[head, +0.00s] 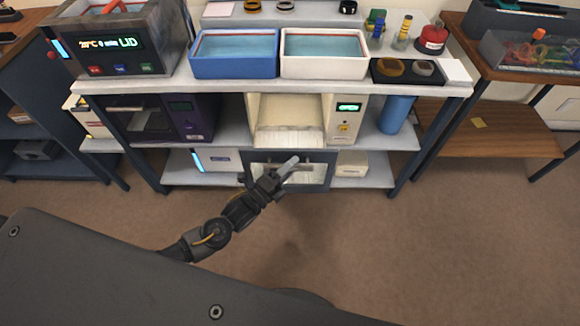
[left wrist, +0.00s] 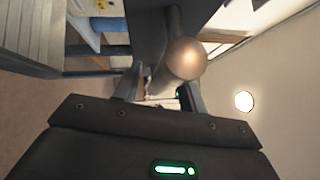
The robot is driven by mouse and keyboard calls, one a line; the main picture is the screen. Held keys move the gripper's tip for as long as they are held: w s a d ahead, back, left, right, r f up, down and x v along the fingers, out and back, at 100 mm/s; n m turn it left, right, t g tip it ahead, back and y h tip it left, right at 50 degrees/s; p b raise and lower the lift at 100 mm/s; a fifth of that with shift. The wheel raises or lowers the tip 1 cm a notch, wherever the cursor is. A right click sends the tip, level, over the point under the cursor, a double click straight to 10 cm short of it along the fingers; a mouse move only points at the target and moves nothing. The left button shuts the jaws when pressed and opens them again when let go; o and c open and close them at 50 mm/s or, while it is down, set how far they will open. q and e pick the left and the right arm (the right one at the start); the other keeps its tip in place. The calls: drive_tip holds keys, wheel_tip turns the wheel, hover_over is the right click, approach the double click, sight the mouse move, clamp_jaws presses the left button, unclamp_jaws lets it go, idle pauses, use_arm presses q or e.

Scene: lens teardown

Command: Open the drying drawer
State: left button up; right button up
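A dark-framed drawer unit with a pale, glassy front (head: 318,173) sits on the lower shelf of the middle rack. It looks like the drying drawer and appears shut. My left gripper (head: 287,170) is in front of it and covers part of its front. In the left wrist view, the two fingers of my left gripper (left wrist: 162,92) stand apart. A round copper-coloured knob (left wrist: 186,59) shows at the fingertips, on the end of a bar. I cannot tell whether the fingers touch it. My right gripper is in neither view.
Above the drawer stands a cream machine (head: 338,128) with a green display. A white box (head: 352,164) and a pale box with a blue light (head: 215,161) flank the drawer. The carpeted floor (head: 360,240) in front is clear.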

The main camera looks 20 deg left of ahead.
use_arm(q)
drive_tip(key=shift+s+a+f, duration=0.1)
drive_tip(key=shift+s+a, duration=0.15)
drive_tip(key=shift+s, duration=0.15)
drive_tip(key=b+v, duration=0.1)
drive_tip(key=v, duration=0.9)
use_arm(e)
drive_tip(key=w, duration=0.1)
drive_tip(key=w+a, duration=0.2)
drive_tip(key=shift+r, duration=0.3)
use_arm(q)
drive_tip(key=shift+w, duration=0.1)
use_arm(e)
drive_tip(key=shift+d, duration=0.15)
